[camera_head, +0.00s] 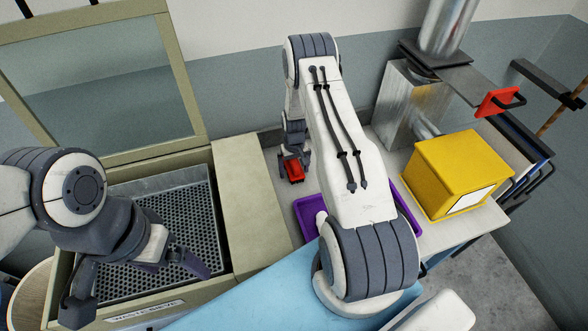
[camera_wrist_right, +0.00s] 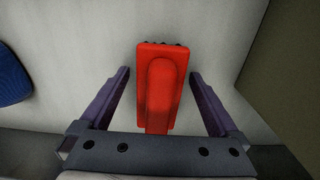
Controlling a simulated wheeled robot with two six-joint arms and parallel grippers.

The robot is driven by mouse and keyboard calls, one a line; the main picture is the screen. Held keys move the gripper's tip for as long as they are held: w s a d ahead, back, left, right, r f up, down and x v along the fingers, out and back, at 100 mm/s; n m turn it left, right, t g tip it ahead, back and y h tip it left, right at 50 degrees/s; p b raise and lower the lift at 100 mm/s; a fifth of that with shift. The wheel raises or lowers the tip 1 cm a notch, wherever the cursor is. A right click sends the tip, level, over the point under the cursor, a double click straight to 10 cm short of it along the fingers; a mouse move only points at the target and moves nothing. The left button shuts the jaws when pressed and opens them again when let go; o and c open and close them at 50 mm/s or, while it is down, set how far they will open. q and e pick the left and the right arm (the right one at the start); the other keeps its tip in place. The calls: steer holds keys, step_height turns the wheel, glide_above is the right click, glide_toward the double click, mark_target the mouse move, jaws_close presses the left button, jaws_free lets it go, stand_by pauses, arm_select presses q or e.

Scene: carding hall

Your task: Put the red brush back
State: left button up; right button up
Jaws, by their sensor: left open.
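The red brush (camera_head: 293,171) lies on the pale worktop behind the purple tray. It also shows in the right wrist view (camera_wrist_right: 160,90), its long axis running away from my palm and dark bristles just visible at its far end. My right gripper (camera_wrist_right: 160,72) is open around it, one finger on each side with clear gaps, so neither finger touches it. In the head view my right arm hides part of that gripper and of the tray. My left gripper (camera_head: 138,287) is open and empty above the perforated box at the left.
The waste box (camera_head: 215,172) has its framed lid up. A purple tray (camera_head: 306,212) lies partly behind my right arm. A yellow box (camera_head: 455,170) stands right, near a metal duct (camera_head: 405,105) with a red-handled slide (camera_head: 497,101). A blue object (camera_wrist_right: 12,76) is at the wrist view's left edge.

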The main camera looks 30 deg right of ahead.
mark_target(294, 162)
steer(key=shift+r, duration=0.15)
step_height(294, 162, up, 12)
steer(key=p, duration=0.7)
step_height(294, 162, down, 13)
steer(key=b, duration=0.7)
steer(key=shift+r, duration=0.2)
step_height(294, 162, up, 4)
steer(key=shift+r+p, duration=0.1)
steer(key=shift+p, duration=1.05)
